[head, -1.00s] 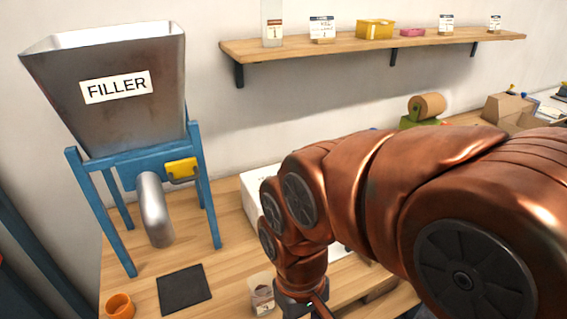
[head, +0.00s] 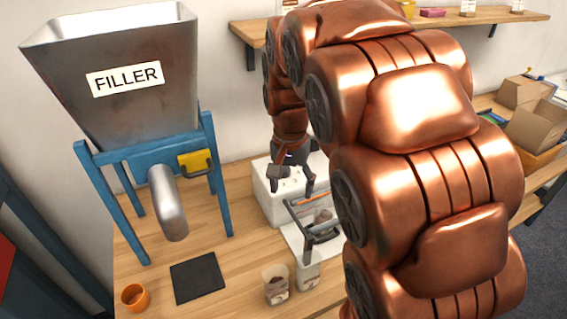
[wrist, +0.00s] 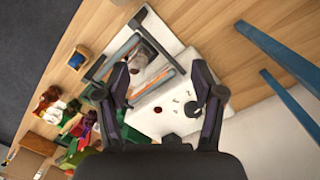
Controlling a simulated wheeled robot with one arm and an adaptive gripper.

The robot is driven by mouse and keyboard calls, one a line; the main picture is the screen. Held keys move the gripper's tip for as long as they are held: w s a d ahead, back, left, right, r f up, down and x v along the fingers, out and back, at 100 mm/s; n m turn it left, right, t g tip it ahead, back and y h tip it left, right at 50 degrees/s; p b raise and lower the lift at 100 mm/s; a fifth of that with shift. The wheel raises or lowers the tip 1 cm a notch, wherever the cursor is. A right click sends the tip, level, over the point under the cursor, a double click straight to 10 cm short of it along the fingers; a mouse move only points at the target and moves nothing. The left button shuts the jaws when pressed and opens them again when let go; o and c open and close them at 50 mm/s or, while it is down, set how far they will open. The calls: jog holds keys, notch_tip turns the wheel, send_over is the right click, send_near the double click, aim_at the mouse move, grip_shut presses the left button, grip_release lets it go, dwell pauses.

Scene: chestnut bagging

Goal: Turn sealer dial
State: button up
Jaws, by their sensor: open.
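The sealer (head: 262,184) is a white box with a flat tray in front and a dark, orange-edged sealing frame (head: 318,240). In the wrist view its white top (wrist: 165,112) lies below my gripper, with small markings and a dark round knob (wrist: 192,109), likely the dial, close to the right finger. My gripper (head: 294,180) is open and empty, pointing down over the sealer's top; its spread fingers also show in the wrist view (wrist: 160,94). I cannot tell whether a finger touches the knob. A clear bag with brown contents (wrist: 138,62) lies by the sealing frame.
Two bags with brown contents (head: 276,285) stand in front of the sealer. The filler (head: 125,80) stands left, with a dark mat (head: 197,277) and an orange cup (head: 135,297) before it. A wall shelf (head: 245,32) hangs behind. Cardboard boxes (head: 535,125) are at right.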

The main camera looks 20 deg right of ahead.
jog(key=w+d+m, duration=0.1)
jog(key=w+d, duration=0.1)
jog(key=w, duration=0.3)
jog(key=w+d+f+m+p, duration=0.1)
jog(key=w+d+m, duration=0.1)
jog(key=w, duration=0.4)
jog(key=w+d+m+p, duration=0.1)
jog(key=w+d+m, duration=0.1)
jog(key=w, duration=0.3)
jog(key=shift+w+f+t, duration=0.35)
jog(key=shift+w+t, duration=0.05)
jog(key=shift+w+f, duration=0.2)
jog(key=shift+f, duration=0.05)
jog(key=shift+d+f+p, duration=0.1)
jog(key=shift+f+p, duration=1.3)
jog(key=shift+f, duration=2.3)
jog(key=c, duration=1.1)
jog(key=shift+c, duration=0.2)
